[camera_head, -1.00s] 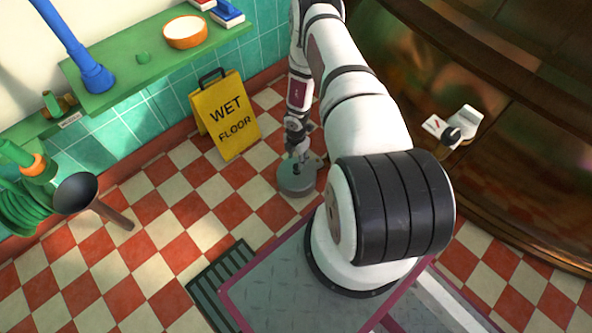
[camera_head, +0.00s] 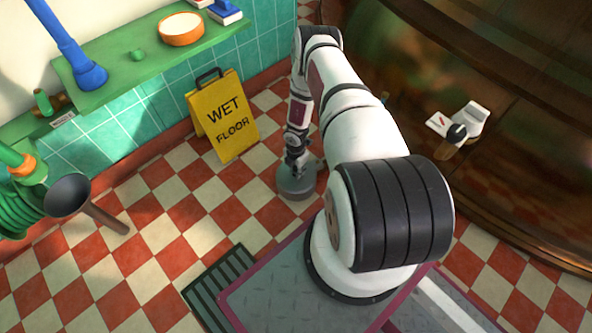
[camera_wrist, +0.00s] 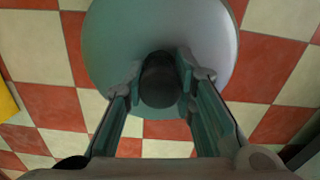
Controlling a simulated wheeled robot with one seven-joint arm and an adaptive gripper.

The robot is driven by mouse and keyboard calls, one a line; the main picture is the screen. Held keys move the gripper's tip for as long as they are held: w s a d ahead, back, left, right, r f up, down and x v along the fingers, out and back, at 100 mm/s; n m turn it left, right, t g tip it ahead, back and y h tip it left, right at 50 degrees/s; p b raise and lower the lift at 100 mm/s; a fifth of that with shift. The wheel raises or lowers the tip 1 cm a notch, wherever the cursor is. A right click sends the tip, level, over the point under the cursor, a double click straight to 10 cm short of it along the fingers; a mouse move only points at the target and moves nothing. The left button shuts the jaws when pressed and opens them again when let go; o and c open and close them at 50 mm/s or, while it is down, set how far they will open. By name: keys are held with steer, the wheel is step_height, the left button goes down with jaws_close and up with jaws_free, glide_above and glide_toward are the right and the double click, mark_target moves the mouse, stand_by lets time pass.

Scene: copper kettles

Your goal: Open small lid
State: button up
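A small round grey-green lid (camera_head: 295,188) lies low over the checkered floor, beside the yellow sign. In the wrist view the lid (camera_wrist: 215,45) fills the upper middle, with a dark round knob (camera_wrist: 160,88) at its centre. My gripper (camera_wrist: 160,72) points down at the lid, one finger on each side of the knob. The fingers stand apart, very close to the knob; firm contact on both sides cannot be made out. In the head view my gripper (camera_head: 296,165) is right above the lid and hides the knob. What lies under the lid is hidden.
A yellow wet floor sign (camera_head: 223,118) stands left of the lid. A green shelf (camera_head: 125,75) runs along the tiled wall. A large copper kettle (camera_head: 510,130) curves at the right.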

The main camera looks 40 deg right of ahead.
jaws_close()
